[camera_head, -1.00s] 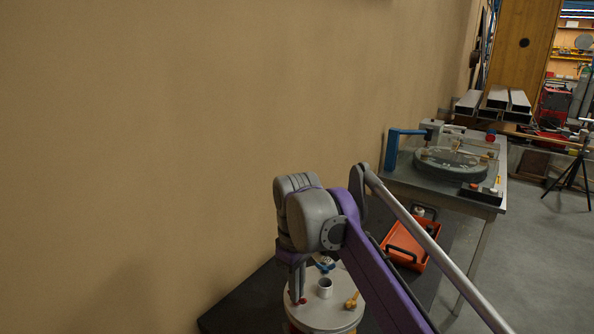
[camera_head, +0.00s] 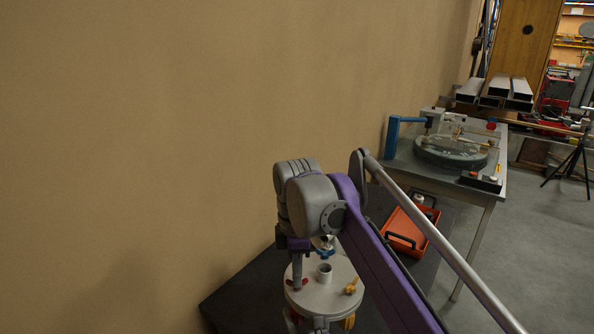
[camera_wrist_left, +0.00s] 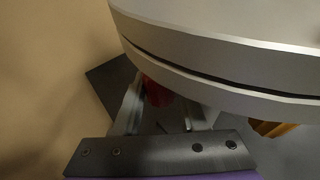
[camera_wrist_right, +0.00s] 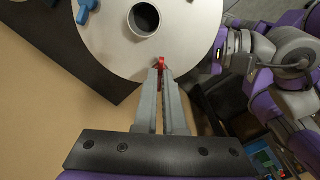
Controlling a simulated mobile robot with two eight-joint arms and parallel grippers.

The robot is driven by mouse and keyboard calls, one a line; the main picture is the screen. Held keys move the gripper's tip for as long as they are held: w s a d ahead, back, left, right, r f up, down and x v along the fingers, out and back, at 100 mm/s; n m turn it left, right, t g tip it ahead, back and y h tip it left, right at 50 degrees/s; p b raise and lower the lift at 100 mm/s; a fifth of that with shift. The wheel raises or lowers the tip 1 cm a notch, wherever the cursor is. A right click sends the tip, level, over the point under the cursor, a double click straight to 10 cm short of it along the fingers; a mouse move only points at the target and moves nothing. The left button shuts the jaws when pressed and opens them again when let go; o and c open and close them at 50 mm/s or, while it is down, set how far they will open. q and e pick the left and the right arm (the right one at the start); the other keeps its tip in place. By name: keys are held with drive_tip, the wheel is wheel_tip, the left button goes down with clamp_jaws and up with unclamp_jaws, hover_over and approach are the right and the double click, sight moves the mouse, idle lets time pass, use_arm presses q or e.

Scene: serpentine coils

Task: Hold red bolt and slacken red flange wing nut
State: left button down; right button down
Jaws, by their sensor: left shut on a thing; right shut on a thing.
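The red flange wing nut (camera_head: 304,282) sits near the left rim of the round grey flange (camera_head: 325,300). My right gripper (camera_head: 297,284) reaches down onto it. In the right wrist view, my right fingers (camera_wrist_right: 163,72) are shut on the red wing nut (camera_wrist_right: 161,62) at the flange's edge. In the left wrist view, the red bolt (camera_wrist_left: 157,92) is below the flange rim (camera_wrist_left: 220,70), between the fingers of my left gripper (camera_wrist_left: 165,108), which is shut on it. The bolt's upper end is hidden by the flange.
A blue wing nut (camera_head: 326,253) and a yellow wing nut (camera_head: 352,286) sit on the flange around its central pipe stub (camera_head: 324,273). A tan wall (camera_head: 130,150) is close on the left. An orange tray (camera_head: 405,232) and a metal table (camera_head: 440,179) stand to the right.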

drive_tip(key=shift+f, duration=0.1)
drive_tip(key=n, duration=0.4)
drive_tip(key=shift+n, duration=0.4)
drive_tip(key=n, duration=0.4)
drive_tip(key=shift+n, duration=0.4)
drive_tip(key=n, duration=0.4)
drive_tip(key=shift+n, duration=0.4)
